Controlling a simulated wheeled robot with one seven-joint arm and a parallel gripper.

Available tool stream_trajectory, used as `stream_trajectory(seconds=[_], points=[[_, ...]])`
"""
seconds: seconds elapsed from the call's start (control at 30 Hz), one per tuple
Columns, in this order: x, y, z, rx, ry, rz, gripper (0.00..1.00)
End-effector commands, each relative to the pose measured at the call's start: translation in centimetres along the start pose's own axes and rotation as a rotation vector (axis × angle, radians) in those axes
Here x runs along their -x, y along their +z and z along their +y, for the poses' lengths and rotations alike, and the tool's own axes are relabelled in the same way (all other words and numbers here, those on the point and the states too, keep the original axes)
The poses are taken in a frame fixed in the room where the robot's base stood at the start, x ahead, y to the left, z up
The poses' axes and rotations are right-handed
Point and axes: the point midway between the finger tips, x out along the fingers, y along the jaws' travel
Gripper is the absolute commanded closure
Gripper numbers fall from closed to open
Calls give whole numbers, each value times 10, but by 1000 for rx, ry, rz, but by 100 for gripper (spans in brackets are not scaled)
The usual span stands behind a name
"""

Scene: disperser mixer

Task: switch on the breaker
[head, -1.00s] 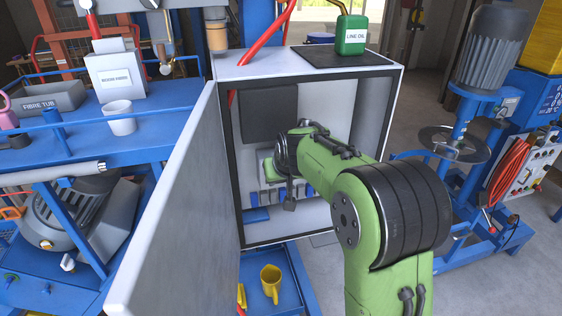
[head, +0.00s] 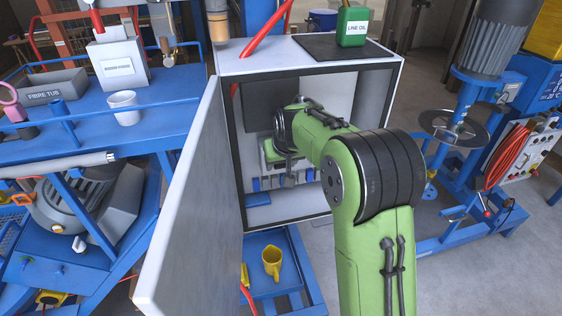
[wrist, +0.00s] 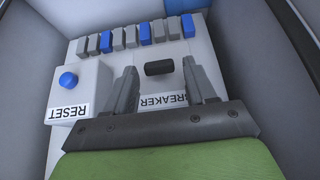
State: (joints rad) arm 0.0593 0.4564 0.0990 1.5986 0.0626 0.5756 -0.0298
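The breaker's dark handle (wrist: 159,68) shows in the wrist view on a pale panel, with a "BREAKER" label (wrist: 163,101) beside it, partly covered by my gripper. My gripper (wrist: 158,75) is open, with one finger on each side of the handle. I cannot tell whether the fingers touch it. In the head view my arm reaches into the open cabinet (head: 400,95), and my wrist hides the breaker handle there.
A blue reset button (wrist: 68,79) sits left of the fingers in the wrist view, and a row of grey and blue modules (wrist: 145,32) lies beyond the handle. The open cabinet door (head: 185,200) stands to my arm's left. A green can (head: 352,26) stands on top.

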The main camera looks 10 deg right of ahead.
Motion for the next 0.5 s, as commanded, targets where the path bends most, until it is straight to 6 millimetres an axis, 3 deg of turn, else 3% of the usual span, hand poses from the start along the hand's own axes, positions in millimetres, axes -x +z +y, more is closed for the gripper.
stream_trajectory(seconds=[0.33, 0.5], points=[[2, 0, 0, 0, 0, -1, 38], [33, 0, 0, 0, 1, 4, 38]])
